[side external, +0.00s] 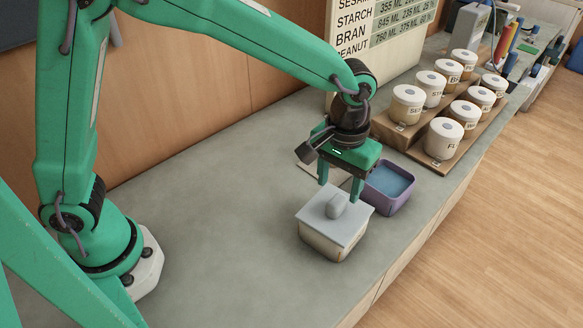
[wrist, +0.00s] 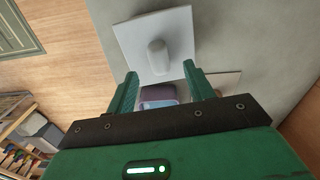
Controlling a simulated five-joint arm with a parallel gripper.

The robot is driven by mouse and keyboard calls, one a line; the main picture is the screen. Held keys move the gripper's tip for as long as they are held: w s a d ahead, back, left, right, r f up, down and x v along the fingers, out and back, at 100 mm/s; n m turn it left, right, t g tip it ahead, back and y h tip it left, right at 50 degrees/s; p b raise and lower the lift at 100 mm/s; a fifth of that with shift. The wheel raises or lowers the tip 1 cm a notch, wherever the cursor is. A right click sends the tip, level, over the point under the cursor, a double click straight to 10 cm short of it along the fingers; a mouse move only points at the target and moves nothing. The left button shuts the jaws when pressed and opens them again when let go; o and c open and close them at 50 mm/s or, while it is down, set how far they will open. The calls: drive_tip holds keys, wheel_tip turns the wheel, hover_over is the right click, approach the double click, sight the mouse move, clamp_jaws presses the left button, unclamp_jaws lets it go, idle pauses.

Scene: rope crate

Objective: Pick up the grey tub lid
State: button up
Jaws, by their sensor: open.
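The grey tub lid (side external: 318,222) lies flat on top of a cream tub (side external: 328,243) on the grey counter. A rounded grey handle (side external: 337,205) stands up from the lid's middle. In the wrist view the lid (wrist: 137,42) and its handle (wrist: 158,58) show just beyond my fingertips. My gripper (side external: 339,188) is open and empty, with its fingers pointing down above the lid. In the wrist view my gripper (wrist: 160,75) has its two green fingers apart, with the handle roughly in line with the gap between them.
A purple tub with blue contents (side external: 388,186) stands close behind the lidded tub. A flat pale board (side external: 310,172) lies behind my gripper. Several labelled jars (side external: 443,138) stand on wooden stands at the back right, near a sign board (side external: 375,45). The counter left of the tub is clear.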

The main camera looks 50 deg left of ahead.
sight(337, 200)
drive_tip(key=shift+f, duration=2.65)
clamp_jaws()
